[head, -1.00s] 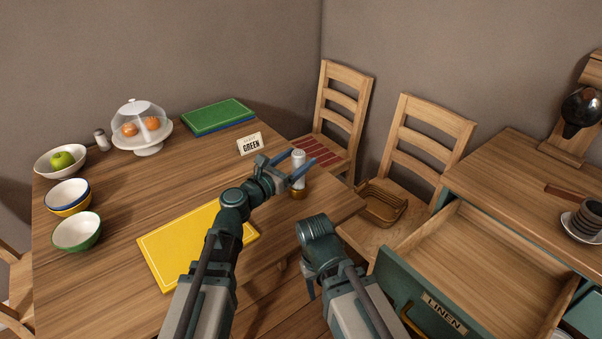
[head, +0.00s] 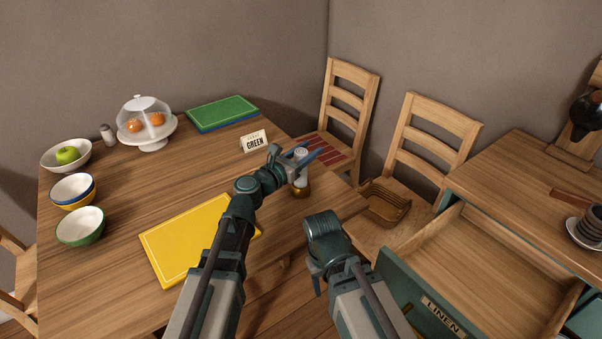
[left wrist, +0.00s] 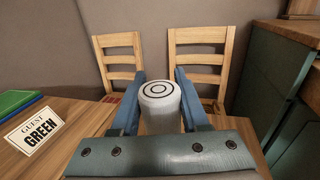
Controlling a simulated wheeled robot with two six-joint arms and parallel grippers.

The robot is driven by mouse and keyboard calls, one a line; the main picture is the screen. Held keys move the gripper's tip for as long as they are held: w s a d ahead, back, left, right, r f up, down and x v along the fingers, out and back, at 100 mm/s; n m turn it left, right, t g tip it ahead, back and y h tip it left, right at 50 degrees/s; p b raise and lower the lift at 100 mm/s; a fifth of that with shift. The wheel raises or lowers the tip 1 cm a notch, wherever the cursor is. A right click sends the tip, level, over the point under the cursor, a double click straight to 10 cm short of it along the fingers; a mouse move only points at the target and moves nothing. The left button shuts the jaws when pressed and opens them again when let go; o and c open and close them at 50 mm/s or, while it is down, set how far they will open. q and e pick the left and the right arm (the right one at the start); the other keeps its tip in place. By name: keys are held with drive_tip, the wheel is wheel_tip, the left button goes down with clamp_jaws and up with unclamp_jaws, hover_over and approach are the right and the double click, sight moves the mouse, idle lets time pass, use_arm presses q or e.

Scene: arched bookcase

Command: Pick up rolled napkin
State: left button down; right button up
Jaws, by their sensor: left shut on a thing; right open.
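The rolled napkin (head: 300,174) is a white upright roll with a brown-gold ring at its foot, near the right edge of the dining table. My left gripper (head: 301,157) is shut on its upper part. In the left wrist view the napkin's round top (left wrist: 158,91), with a spiral-like ring pattern, sits between the two blue fingers. I cannot tell whether its foot touches the table. My right gripper (head: 316,283) hangs low before the table's front right edge, mostly hidden by its own wrist, and is open.
A "GUEST GREEN" card (head: 254,141) stands behind the napkin. A yellow placemat (head: 190,240) and green placemat (head: 222,112) lie on the table (head: 130,200). Bowls and a domed cake stand (head: 148,130) are at left. An open LINEN drawer (head: 500,270) and a chair with a basket (head: 384,203) are right.

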idle(0.4)
wheel_tip(320, 180, up, 10)
drive_tip(key=p, duration=1)
